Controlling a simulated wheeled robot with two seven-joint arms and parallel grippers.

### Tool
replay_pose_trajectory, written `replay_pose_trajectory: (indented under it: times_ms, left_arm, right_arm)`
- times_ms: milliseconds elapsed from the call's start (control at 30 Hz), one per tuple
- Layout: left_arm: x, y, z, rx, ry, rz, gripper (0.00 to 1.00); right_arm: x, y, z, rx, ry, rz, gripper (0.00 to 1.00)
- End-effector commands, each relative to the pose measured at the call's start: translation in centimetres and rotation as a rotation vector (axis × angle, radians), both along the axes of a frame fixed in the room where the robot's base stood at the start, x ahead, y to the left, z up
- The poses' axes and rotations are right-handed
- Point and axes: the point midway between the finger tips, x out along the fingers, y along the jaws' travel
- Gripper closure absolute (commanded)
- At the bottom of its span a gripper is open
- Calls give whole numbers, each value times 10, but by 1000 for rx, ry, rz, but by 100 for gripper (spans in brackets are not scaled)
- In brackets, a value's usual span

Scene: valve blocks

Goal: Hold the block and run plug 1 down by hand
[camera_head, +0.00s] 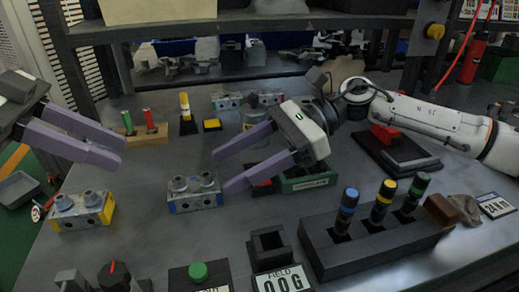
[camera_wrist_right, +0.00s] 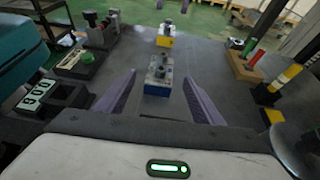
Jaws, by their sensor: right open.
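A metal valve block with blue sides (camera_head: 194,199) stands on the table between my grippers, with two round plugs on top. In the right wrist view the blue block (camera_wrist_right: 158,82) lies ahead of the fingers, roughly in line with the gap. A similar block with yellow sides (camera_head: 82,215) stands to its left; it shows beyond the blue one in the wrist view (camera_wrist_right: 165,41). My right gripper (camera_head: 221,171) is open and empty, above and right of the blue block. My left gripper (camera_head: 121,155) is open and empty, above and behind the yellow block. No plug number is readable.
A black rack (camera_head: 375,245) with banded cylinders stands front right. A green button box (camera_head: 198,272) and an empty black socket (camera_head: 269,246) are at the front. A wooden stand (camera_head: 147,135) and more blocks (camera_head: 227,101) are behind. Bare table lies between the blue and yellow blocks.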

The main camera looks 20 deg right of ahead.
Motion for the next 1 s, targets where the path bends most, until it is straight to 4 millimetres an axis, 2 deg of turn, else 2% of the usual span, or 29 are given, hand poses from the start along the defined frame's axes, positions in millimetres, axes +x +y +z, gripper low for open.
replay_pose_trajectory:
  times_ms: [200, 567, 900, 967, 1000]
  left_arm:
    - [0, 0, 0, 0, 0, 0, 69]
    - [0, 0, 0, 0, 0, 0, 69]
    - [0, 0, 0, 0, 0, 0, 69]
    - [0, 0, 0, 0, -1, -1, 76]
    - [0, -1, 1, 2, -6, -5, 76]
  right_arm:
    - [-1, 22, -9, 0, 0, 0, 39]
    - [-1, 27, -11, 0, -1, -2, 39]
    - [-1, 26, -11, 0, 0, -2, 95]
    - [-1, 26, -11, 0, 0, -2, 97]
    - [-1, 26, -11, 0, 0, -2, 97]
